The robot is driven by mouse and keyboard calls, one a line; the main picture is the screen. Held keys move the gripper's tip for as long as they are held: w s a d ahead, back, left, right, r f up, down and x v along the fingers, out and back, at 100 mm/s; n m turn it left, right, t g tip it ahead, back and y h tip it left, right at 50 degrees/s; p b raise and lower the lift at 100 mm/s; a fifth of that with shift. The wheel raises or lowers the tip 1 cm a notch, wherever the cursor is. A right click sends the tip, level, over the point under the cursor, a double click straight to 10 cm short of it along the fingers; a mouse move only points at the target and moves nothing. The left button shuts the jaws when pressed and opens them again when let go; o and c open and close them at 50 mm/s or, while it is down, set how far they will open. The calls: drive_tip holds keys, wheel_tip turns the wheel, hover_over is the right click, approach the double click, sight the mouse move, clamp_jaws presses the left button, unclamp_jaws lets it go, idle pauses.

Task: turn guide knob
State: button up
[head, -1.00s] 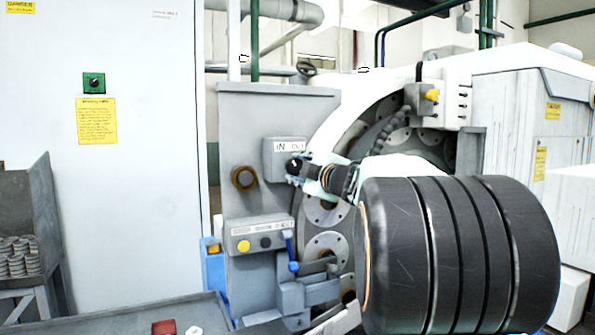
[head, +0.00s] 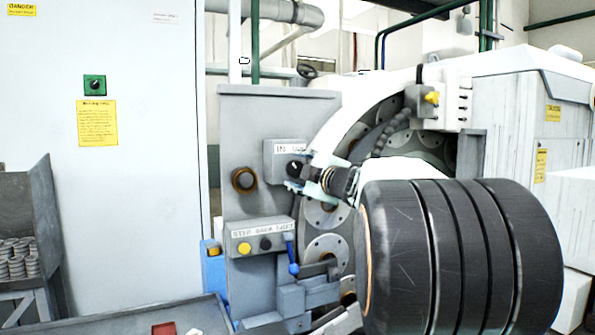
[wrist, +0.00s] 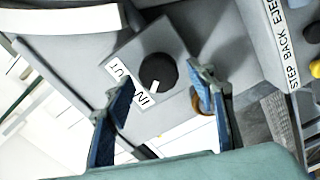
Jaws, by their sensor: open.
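The guide knob is a round black dial (head: 294,168) on a grey box with an IN/OUT label, mounted on the grey machine panel. In the wrist view the knob (wrist: 158,71) shows a white pointer mark toward the label. My gripper (wrist: 164,78) is open, with one blue-padded finger on each side of the knob in that view. No contact with the knob can be seen, and the remaining depth gap is hard to judge.
A brown ring-shaped fitting (head: 244,180) sits left of the knob box. Below is a STEP BACK EJECT box (head: 261,240) with yellow and black buttons and a blue-handled lever (head: 292,255). The grinder's round housing (head: 345,125) curves close on the right.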

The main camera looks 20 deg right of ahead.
drive_tip(key=s, duration=0.7)
drive_tip(key=shift+s, duration=0.25)
drive_tip(key=shift+d+r, duration=0.1)
